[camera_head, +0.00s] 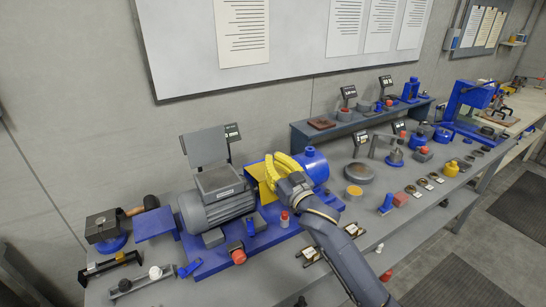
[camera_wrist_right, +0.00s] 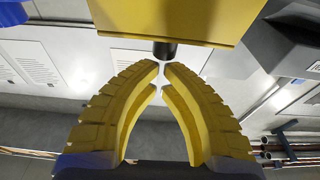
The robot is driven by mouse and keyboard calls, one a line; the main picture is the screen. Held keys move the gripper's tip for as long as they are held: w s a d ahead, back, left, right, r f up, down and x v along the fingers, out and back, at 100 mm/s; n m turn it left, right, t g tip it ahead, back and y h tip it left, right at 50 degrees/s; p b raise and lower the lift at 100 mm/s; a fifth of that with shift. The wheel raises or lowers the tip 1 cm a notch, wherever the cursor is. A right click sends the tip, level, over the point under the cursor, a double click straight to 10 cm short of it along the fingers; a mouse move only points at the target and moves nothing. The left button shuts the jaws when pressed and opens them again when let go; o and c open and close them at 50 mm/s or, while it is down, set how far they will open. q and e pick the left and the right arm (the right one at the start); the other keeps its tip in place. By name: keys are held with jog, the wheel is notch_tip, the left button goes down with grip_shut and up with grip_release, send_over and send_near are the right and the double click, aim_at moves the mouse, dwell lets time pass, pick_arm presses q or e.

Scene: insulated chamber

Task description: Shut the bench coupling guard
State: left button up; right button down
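The yellow coupling guard (camera_head: 258,174) is on the blue-based bench unit, between the grey motor (camera_head: 215,204) and the blue cylindrical housing (camera_head: 314,167). It looks raised and tilted, though my right gripper partly covers it and its hinge side is hidden. In the right wrist view the guard (camera_wrist_right: 185,18) fills the top, with a dark knob (camera_wrist_right: 165,50) sticking out. My right gripper (camera_wrist_right: 162,67) has its yellow fingertips almost together, right at the knob's end. The tips do not visibly wrap the knob; contact is unclear. My left gripper is not in view.
A red-capped bottle (camera_head: 284,219) and a red button (camera_head: 238,256) stand in front of the motor. A vise-like block (camera_head: 103,226) is at the left. A raised shelf (camera_head: 322,134) with small devices stands behind. Several loose parts fill the right bench.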

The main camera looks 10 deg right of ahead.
jog(key=shift+f, duration=0.15)
jog(key=shift+s+d+f, duration=0.1)
jog(key=shift+s+f, duration=0.15)
jog(key=shift+f, duration=0.3)
jog(key=shift+s+d+f, duration=0.1)
jog(key=shift+s+f, duration=0.15)
jog(key=shift+f, duration=0.25)
jog(key=shift+r, duration=0.1)
